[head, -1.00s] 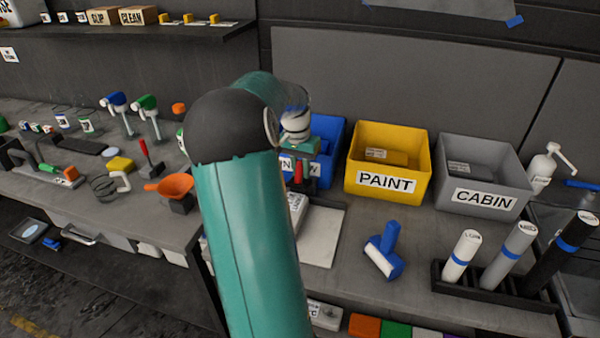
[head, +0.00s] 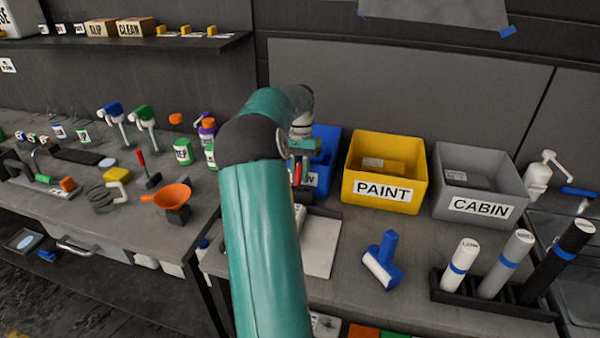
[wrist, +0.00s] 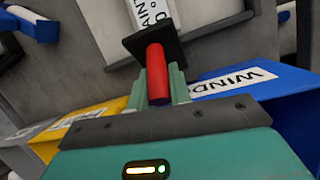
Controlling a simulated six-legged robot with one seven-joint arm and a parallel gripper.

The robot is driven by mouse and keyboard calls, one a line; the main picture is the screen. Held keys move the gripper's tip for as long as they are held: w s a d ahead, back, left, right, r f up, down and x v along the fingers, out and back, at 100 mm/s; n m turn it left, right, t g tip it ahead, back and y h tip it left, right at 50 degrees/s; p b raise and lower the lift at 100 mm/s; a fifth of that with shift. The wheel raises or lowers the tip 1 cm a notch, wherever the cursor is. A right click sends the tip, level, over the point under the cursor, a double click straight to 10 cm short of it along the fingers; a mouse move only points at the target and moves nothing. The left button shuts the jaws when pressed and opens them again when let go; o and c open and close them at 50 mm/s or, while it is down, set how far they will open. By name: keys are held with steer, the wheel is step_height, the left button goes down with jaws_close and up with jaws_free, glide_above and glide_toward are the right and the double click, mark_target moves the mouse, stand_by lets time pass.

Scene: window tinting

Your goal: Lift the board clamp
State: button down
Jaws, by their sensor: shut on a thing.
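My gripper (wrist: 160,92) is shut on a red handle (wrist: 158,72), with a green finger on each side. I take this handle to be the board clamp's. A black square plate (wrist: 153,42) sits at the handle's far end, and a white lettered piece (wrist: 143,12) shows beyond it. In the head view, the red handle (head: 297,173) shows just below my teal hand, in front of the blue bin. My arm hides much of that spot. I cannot tell whether the clamp touches the bench.
The blue bin (head: 327,160) is close behind my gripper, with the yellow PAINT bin (head: 385,195) and grey CABIN bin (head: 480,208) to its right. A pale board (head: 320,250) lies on the bench.

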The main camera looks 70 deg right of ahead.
steer(key=c, duration=1.3)
jaws_free()
steer(key=v, duration=1.4)
